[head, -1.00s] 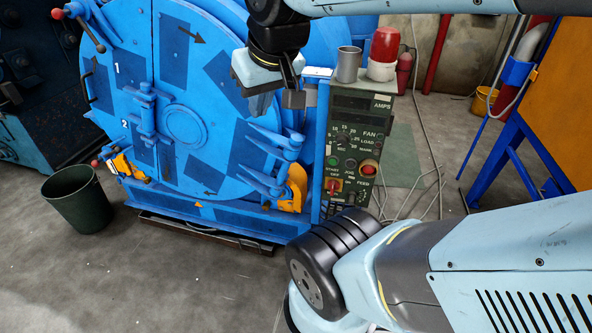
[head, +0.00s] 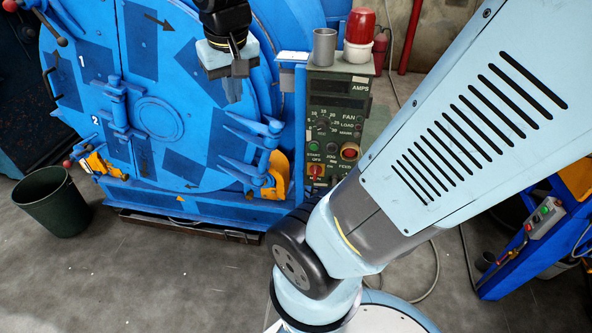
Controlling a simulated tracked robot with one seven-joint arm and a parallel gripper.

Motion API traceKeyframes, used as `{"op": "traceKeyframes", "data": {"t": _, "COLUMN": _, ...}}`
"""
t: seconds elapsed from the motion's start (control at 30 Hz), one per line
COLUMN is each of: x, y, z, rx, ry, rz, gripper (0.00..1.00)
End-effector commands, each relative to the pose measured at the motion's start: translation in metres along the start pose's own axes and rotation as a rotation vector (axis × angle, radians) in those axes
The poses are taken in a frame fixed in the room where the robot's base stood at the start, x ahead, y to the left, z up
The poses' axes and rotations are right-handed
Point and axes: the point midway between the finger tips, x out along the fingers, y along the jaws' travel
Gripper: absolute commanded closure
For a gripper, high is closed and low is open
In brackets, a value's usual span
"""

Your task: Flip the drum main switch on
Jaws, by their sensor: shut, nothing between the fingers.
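The control panel (head: 335,130) is a dark green upright box to the right of the blue drum. A red rotary switch (head: 317,170) sits at its lower left, with small OFF and ON markings near it; I take it as the main switch. The exact angle of its handle is too small to tell. My gripper (head: 239,68) is shut and empty. It hangs in front of the upper drum door, left of and higher in the picture than the switch, and apart from the panel.
The blue drum (head: 160,115) has handles and hinges sticking out. A grey cup (head: 324,46) and a red-topped beacon (head: 360,30) stand on the panel. A green bin (head: 50,203) is at left. My arm crosses the right side, close to the panel's lower right.

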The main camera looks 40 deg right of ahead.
Motion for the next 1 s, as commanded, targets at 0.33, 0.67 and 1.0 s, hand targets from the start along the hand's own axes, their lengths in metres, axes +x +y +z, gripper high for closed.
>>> {"op": "traceKeyframes", "data": {"t": 0.33, "x": 0.069, "y": 0.013, "z": -0.040, "rx": 0.076, "ry": -0.186, "rz": 0.151, "gripper": 1.00}}
{"op": "traceKeyframes", "data": {"t": 0.67, "x": 0.141, "y": 0.025, "z": -0.066, "rx": 0.126, "ry": -0.321, "rz": 0.334, "gripper": 1.00}}
{"op": "traceKeyframes", "data": {"t": 1.0, "x": 0.220, "y": 0.037, "z": -0.082, "rx": 0.145, "ry": -0.414, "rz": 0.553, "gripper": 1.00}}
